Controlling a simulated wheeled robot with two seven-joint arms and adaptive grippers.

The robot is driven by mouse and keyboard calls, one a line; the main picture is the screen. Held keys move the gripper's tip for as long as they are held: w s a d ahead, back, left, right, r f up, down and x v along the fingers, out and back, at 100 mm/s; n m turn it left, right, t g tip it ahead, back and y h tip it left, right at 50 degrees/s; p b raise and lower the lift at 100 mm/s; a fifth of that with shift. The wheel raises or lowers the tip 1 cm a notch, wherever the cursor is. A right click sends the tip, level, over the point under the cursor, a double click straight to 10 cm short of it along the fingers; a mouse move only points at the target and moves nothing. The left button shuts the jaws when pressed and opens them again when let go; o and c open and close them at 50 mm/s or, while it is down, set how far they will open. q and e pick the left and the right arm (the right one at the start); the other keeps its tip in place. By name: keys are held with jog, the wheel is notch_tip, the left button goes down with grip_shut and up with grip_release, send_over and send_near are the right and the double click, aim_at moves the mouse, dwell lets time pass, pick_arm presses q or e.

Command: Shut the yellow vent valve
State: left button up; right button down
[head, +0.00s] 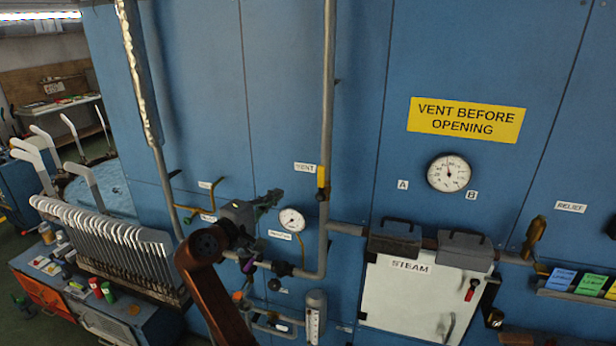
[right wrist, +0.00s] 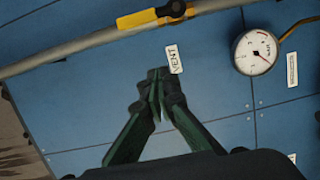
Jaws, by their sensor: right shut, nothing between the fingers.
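The yellow vent valve handle (head: 321,178) is on the tall vertical pipe, beside the VENT label (head: 305,167). Its yellow lever lies along the pipe. In the right wrist view the yellow lever (right wrist: 137,19) also runs in line with the pipe, with a dark pivot at one end. My right gripper (head: 271,199) is left of the valve and a little lower, apart from it. In the right wrist view its green fingertips (right wrist: 158,92) are together and empty, near the VENT label (right wrist: 174,59). My left gripper is not in view.
A small gauge (head: 291,219) sits below and right of my right gripper. The tall pipe (head: 329,90) stands off the blue panel. A white STEAM door (head: 412,300) is at lower right.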

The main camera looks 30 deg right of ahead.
aim_at(321, 184)
jog(key=shift+s+a+r+g, duration=0.15)
jog(key=shift+r, duration=0.45)
jog(key=shift+s+a+r+g, duration=0.1)
jog(key=shift+s+r+g, duration=0.05)
jog(key=shift+r, duration=0.4)
jog(key=w+d+p, duration=0.1)
jog(key=d+p, duration=0.2)
jog(key=d, duration=0.8)
jog(key=shift+w+d, duration=0.25)
jog(key=shift+d, duration=0.05)
